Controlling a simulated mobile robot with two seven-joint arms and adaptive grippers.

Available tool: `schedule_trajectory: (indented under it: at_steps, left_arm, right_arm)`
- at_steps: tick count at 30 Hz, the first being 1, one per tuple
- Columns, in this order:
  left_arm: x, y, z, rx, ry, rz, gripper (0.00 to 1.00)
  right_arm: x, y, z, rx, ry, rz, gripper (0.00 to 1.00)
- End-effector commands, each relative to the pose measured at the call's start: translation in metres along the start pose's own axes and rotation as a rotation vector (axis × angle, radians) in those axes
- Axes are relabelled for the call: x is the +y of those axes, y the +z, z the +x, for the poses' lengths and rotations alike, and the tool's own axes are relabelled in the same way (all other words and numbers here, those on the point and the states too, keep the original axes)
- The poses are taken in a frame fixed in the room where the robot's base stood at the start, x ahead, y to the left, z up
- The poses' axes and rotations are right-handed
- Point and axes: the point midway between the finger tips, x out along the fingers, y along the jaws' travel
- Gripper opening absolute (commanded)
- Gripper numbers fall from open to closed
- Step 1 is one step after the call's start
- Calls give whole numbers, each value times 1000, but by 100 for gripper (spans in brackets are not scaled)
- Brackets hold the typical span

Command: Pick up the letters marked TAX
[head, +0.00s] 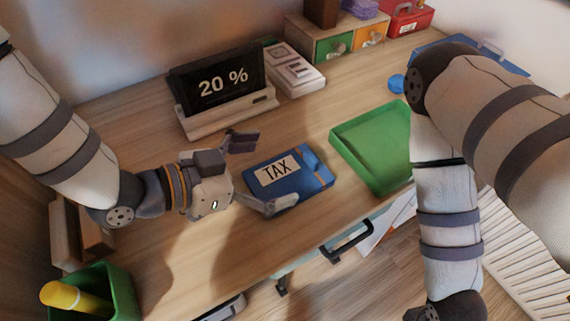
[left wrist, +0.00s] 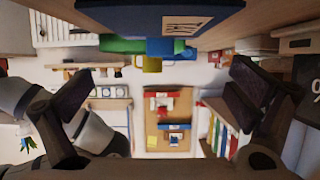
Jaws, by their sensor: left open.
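The blue stack of letters marked TAX (head: 300,182) lies flat on the wooden desk, with a white label on top. My left gripper (head: 264,173) is open at the left end of the letters, its fingers spread on either side of that end. In the left wrist view the blue letters (left wrist: 130,18) show at the top edge, beyond the open fingers (left wrist: 160,95). I cannot tell whether a finger touches them. My right arm hangs at the right of the head view; its gripper is not in view.
A green tray (head: 345,150) lies right of the letters. A screen reading 20 % (head: 215,85) stands behind. A green bin (head: 118,290) with a yellow object is at bottom left.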

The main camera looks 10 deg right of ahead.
Motion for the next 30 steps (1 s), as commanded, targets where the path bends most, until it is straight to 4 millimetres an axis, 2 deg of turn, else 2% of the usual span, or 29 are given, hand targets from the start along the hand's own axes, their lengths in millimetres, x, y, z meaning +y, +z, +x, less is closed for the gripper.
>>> schedule_trajectory:
  at_steps: [1,5,12,15,20,23,30]
  left_arm:
    - [1,2,10,-2,3,-1,100]
    - [0,1,26,-2,0,-1,100]
    - [1,-2,69,-2,1,0,100]
    - [1,-2,76,-2,-1,-2,100]
    - [0,-3,76,-2,-2,-2,100]
    - [0,-3,76,-2,-2,-2,82]
    - [0,-2,76,-2,-2,-2,29]
  right_arm:
    - [0,1,2,-6,0,0,44]
    - [0,1,3,-7,0,0,44]
    - [0,2,5,-12,0,-1,44]
    - [0,2,6,-14,1,-1,44]
    - [0,2,5,-13,1,-1,44]
    - [0,2,5,-13,1,-1,44]
    - [0,2,5,-13,1,-1,44]
